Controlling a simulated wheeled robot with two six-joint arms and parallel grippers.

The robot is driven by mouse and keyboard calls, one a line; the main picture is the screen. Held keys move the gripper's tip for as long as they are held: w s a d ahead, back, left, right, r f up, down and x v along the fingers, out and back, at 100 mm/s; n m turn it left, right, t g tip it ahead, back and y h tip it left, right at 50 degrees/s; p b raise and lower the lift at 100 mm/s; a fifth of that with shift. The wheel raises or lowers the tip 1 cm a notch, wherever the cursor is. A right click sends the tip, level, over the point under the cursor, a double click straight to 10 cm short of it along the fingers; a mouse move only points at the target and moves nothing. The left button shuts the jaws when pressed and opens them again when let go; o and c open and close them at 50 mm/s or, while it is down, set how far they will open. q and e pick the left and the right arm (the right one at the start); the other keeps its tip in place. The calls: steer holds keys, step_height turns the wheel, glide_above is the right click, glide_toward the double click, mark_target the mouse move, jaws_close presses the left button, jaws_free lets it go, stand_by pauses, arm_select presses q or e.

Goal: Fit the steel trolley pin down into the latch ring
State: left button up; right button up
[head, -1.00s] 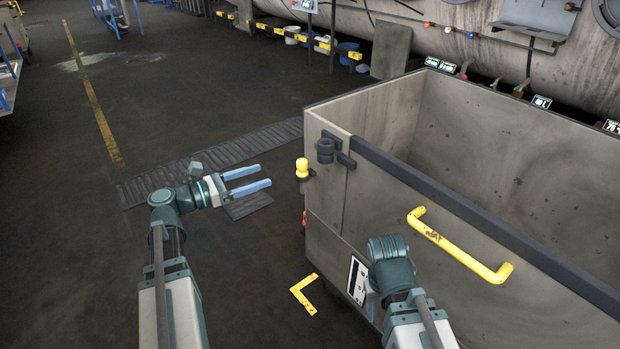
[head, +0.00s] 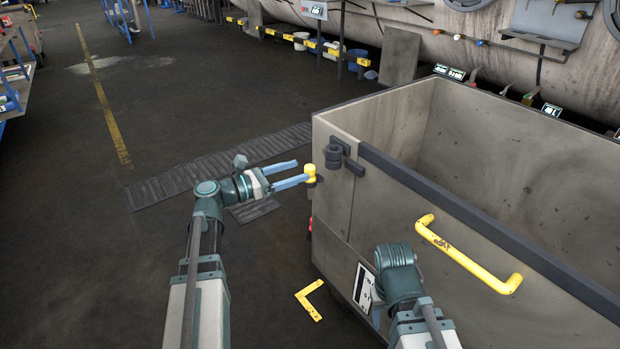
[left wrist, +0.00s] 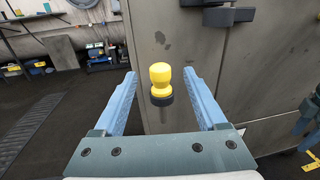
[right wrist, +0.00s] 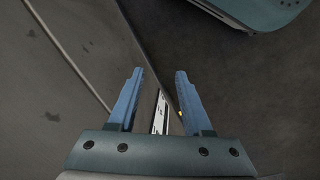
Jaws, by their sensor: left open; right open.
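The trolley pin (head: 310,172) has a yellow knob, a dark collar and a short steel shank below. It stands upright beside the trolley's near left corner; what holds it up is hidden. My left gripper (head: 300,170) is open at the pin. In the left wrist view the pin's yellow knob (left wrist: 160,75) shows between the spread fingers, apart from both. The dark latch ring (head: 334,157) sits on the trolley's corner, just right of and above the pin. My right gripper (right wrist: 160,73) is open and empty beside the trolley wall; its fingers are mostly hidden in the head view.
The grey trolley (head: 340,205) fills the right side, with a yellow handle (head: 468,255) sticking out of its front. A yellow floor mark (head: 309,300) and a floor grating (head: 220,165) lie to the left.

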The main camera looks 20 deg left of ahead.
mark_target(310, 166)
arm_select(q)
steer(key=x, duration=0.5)
steer(key=shift+w+f, duration=0.1)
steer(key=shift+f, duration=0.2)
jaws_close()
